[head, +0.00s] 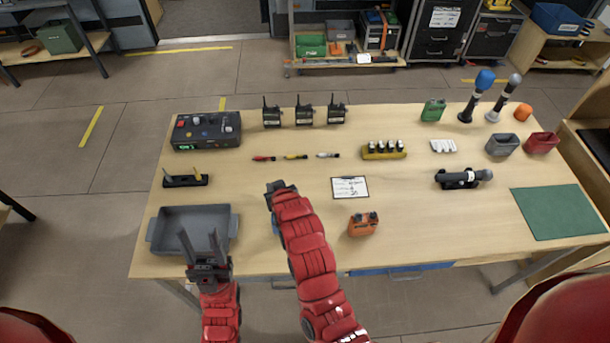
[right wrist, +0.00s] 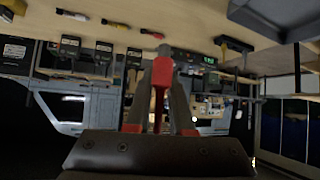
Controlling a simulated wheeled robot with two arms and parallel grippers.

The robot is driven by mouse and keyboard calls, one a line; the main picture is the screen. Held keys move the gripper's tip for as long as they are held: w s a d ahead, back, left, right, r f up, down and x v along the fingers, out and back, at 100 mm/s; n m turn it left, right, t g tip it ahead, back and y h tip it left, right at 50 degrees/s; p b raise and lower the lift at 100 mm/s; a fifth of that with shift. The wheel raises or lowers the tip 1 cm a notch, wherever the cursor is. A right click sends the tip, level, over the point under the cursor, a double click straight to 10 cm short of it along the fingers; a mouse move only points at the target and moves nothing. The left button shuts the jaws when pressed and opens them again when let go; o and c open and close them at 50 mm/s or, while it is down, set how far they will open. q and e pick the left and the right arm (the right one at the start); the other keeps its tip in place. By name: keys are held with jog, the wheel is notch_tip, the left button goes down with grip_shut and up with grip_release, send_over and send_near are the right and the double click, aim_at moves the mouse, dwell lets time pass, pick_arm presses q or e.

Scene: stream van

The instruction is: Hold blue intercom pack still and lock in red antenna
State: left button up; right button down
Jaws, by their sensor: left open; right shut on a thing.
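My right gripper (head: 280,187) is over the middle left of the table, its fingertips mostly hidden by its own wrist. In the right wrist view (right wrist: 161,62) its fingers are shut on a narrow red piece (right wrist: 159,95), which looks like the red antenna. A small blue patch (head: 275,224) shows beside my right forearm and may be the blue intercom pack; the arm hides the rest. My left gripper (head: 206,246) is open and empty, fingers upright in the picture, over the front edge of the grey tray.
The grey tray (head: 177,224) stands at the front left. Red (head: 264,158), yellow (head: 296,157) and white (head: 328,155) slim pieces lie behind my right gripper. Black radios stand further back. A clipboard (head: 350,187) and an orange pack (head: 363,224) are to the right.

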jog(key=shift+s+a+f, duration=0.15)
jog(key=shift+a, duration=0.35)
jog(key=shift+f, duration=1.7)
